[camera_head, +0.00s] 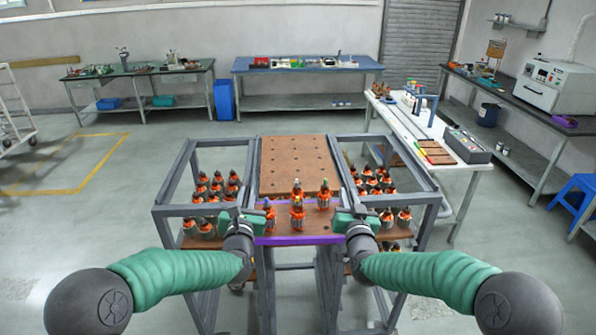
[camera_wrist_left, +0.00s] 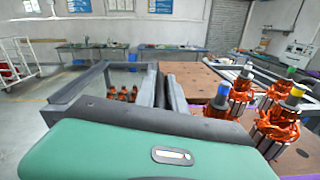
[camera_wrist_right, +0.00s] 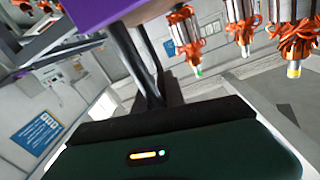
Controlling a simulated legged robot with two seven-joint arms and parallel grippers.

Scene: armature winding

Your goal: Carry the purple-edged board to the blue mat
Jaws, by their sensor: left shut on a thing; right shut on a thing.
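The purple-edged board (camera_head: 298,240) is brown with a purple front edge and lies level between my two grippers. Several orange-wound armatures stand upright on it; one is the armature (camera_head: 297,214) near its middle. My left gripper (camera_head: 258,214) is shut on the board's left side, and my right gripper (camera_head: 340,214) is shut on its right side. The left wrist view shows the board's brown top (camera_wrist_left: 303,152) beside my green gripper body. The right wrist view shows its purple edge (camera_wrist_right: 100,10).
A brown panel with holes (camera_head: 292,160) lies just beyond the board. Grey frames (camera_head: 175,183) and (camera_head: 418,178) flank it, with armatures inside. A white table (camera_head: 440,152) stands to the right; a blue table (camera_head: 305,70) stands at the back.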

